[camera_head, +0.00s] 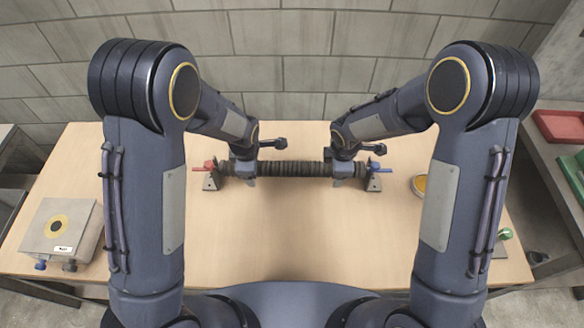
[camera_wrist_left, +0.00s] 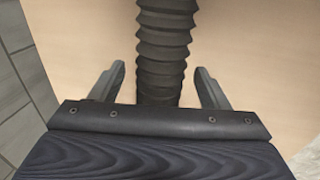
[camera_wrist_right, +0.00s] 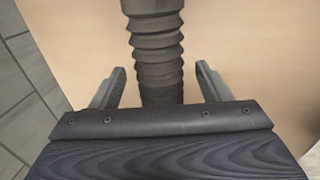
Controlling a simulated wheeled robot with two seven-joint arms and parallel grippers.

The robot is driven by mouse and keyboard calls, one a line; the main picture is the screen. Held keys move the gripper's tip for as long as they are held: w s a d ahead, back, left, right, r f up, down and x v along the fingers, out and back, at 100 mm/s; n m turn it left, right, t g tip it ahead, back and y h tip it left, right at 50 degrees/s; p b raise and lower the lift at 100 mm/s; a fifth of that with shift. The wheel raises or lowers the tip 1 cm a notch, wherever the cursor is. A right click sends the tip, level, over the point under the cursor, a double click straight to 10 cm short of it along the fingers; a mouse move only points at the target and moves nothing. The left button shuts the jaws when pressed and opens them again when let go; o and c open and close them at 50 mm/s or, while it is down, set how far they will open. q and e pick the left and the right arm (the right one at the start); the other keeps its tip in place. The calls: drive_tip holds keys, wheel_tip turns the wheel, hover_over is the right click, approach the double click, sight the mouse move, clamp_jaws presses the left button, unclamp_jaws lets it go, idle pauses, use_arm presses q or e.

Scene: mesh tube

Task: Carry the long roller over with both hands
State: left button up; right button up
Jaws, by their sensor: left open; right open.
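The long roller (camera_head: 290,169) is a dark ribbed tube lying left to right near the back of the table, between two dark end stands. My left gripper (camera_head: 245,180) is over its left part; in the left wrist view the open fingers (camera_wrist_left: 160,80) stand on either side of the ribbed roller (camera_wrist_left: 165,45), with gaps. My right gripper (camera_head: 343,182) is over its right part; in the right wrist view its open fingers (camera_wrist_right: 159,82) also stand on either side of the roller (camera_wrist_right: 155,45), apart from it. The fingertips are partly hidden in the head view.
The left stand (camera_head: 211,178) has a red handle, the right stand (camera_head: 374,178) a blue one. A grey box with a yellow ring (camera_head: 62,226) is at the left. A yellow round item (camera_head: 420,185) and a red tray (camera_head: 560,126) are at the right. The table's middle front is clear.

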use_arm(q)
drive_tip(key=shift+c, duration=0.2)
clamp_jaws()
use_arm(e)
clamp_jaws()
use_arm(q)
drive_tip(key=shift+r, duration=0.2)
use_arm(e)
drive_tip(key=shift+w+r, duration=0.1)
drive_tip(key=shift+r, duration=0.15)
